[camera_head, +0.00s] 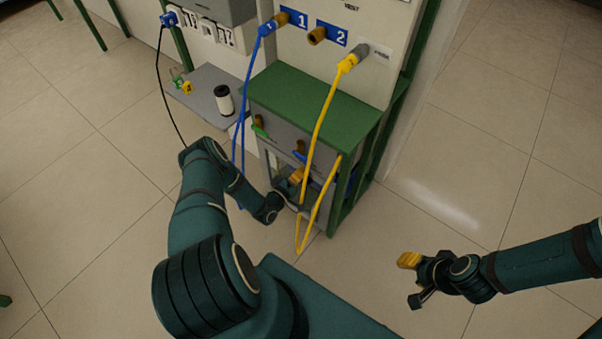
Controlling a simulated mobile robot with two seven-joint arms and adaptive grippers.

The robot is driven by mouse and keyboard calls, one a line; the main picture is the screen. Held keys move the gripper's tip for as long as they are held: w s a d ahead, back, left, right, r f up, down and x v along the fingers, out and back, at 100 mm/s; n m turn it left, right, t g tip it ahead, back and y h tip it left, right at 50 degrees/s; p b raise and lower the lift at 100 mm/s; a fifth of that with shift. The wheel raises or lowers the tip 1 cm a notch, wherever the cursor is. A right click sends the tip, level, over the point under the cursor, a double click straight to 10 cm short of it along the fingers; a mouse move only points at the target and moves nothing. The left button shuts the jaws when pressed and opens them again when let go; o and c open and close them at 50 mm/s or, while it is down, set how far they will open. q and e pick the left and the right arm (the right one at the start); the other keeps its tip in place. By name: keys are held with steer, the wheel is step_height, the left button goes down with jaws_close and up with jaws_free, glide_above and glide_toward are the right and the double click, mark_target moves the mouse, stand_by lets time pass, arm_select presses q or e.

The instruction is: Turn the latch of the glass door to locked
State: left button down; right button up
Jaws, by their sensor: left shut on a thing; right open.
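The glass door is at the lower front of the green-topped cabinet (325,100), dark and small in view and partly behind my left gripper and the yellow hose. My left gripper (294,188) is at this lower front, shut on what appears to be the door's latch. Its fingers hide the latch, so I cannot tell which way the latch points. My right gripper (412,280) is open and empty above the floor, to the right of the cabinet and apart from it.
A yellow hose (322,115) hangs from the panel and loops past my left gripper. A blue hose (251,75) hangs left of the cabinet. The tiled floor (470,180) on the right is clear.

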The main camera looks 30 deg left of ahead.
arm_select(q)
steer(key=shift+f+n, duration=0.2)
steer(key=shift+n, duration=0.85)
steer(key=shift+f+n, duration=0.2)
steer(key=shift+n, duration=0.85)
steer(key=c, duration=1)
jaws_free()
steer(key=shift+w, duration=0.1)
steer(key=shift+c, duration=0.2)
steer(key=s+a, duration=0.1)
steer(key=s, duration=1.1)
